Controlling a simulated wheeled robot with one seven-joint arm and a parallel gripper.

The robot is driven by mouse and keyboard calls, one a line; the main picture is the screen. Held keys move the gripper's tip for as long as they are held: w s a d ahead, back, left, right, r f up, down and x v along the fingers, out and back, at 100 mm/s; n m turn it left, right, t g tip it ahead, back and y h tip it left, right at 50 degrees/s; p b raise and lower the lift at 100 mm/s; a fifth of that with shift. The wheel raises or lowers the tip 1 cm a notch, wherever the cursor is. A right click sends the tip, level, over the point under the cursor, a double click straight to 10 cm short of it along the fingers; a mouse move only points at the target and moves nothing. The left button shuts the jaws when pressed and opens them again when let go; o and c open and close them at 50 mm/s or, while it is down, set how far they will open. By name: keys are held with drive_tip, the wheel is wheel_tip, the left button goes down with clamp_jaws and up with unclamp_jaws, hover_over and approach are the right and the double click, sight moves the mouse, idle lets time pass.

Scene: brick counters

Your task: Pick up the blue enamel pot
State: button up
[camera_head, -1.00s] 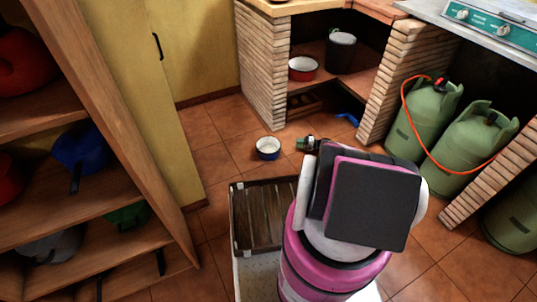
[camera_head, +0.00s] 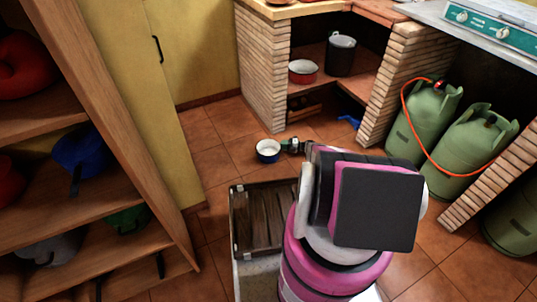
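A small blue enamel pot (camera_head: 268,155) with a white inside is at floor level in the middle of the view, upright, left of my gripper. My gripper (camera_head: 285,146) is at the right side of the pot's rim, very close to it or touching it. The fingers are too small to tell whether they are open or shut on the rim. Another blue pot (camera_head: 82,150) with a dark handle sits on the wooden shelf at the left.
Brick counters hold a red pot (camera_head: 303,72) and a dark pot (camera_head: 341,55) on a shelf. Green gas bottles (camera_head: 425,118) stand at right. A blue object (camera_head: 349,121) lies under the counter. Tiled floor around the pot is clear.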

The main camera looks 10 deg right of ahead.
clamp_jaws()
